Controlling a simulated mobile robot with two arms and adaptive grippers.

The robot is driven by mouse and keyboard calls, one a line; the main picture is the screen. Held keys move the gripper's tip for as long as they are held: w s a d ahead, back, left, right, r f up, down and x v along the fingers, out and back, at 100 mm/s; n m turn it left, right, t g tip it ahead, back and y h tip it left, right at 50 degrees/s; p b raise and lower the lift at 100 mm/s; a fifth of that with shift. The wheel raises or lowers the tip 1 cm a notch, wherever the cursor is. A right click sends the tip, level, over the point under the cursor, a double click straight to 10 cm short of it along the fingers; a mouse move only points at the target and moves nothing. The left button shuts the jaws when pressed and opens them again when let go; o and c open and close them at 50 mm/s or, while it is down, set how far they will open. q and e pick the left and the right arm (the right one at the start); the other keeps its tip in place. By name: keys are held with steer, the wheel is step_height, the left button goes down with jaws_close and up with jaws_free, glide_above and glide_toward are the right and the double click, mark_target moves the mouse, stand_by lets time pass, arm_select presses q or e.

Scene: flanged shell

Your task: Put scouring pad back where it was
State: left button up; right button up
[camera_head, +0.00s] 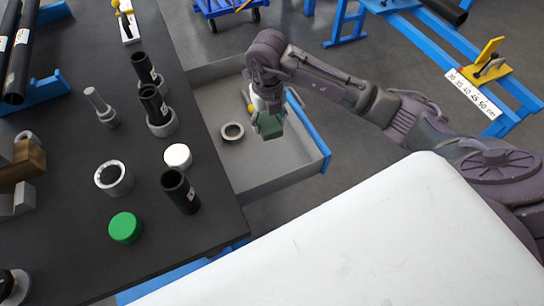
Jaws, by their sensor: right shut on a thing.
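A dark green block, which looks like the scouring pad (269,126), is in my right gripper (268,110). The gripper is shut on it, pointing down over the open grey drawer (280,168). I cannot tell how high the pad is above the drawer floor. The gripper hides part of the pad and part of the drawer behind it. My left gripper is not in view.
In the drawer lie a grey ring (232,131) and a small yellow thing (251,107), partly hidden. The dark worktop (75,220) at left carries black tubes (181,190), a green cylinder (125,228) and a white-topped part (178,156). The drawer's near part is clear.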

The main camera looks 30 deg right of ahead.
mark_target(272, 155)
steer(key=f+m, duration=0.3)
steer(key=shift+s+d+m+b, duration=0.15)
steer(key=shift+d+m+b, duration=0.15)
steer(key=shift+d+b, duration=0.1)
step_height(272, 155, down, 10)
steer(key=shift+r, duration=0.1)
steer(key=shift+f, duration=0.2)
steer(key=o, duration=1)
step_height(272, 155, up, 12)
steer(key=shift+r, duration=0.2)
steer(key=shift+s+f, duration=0.1)
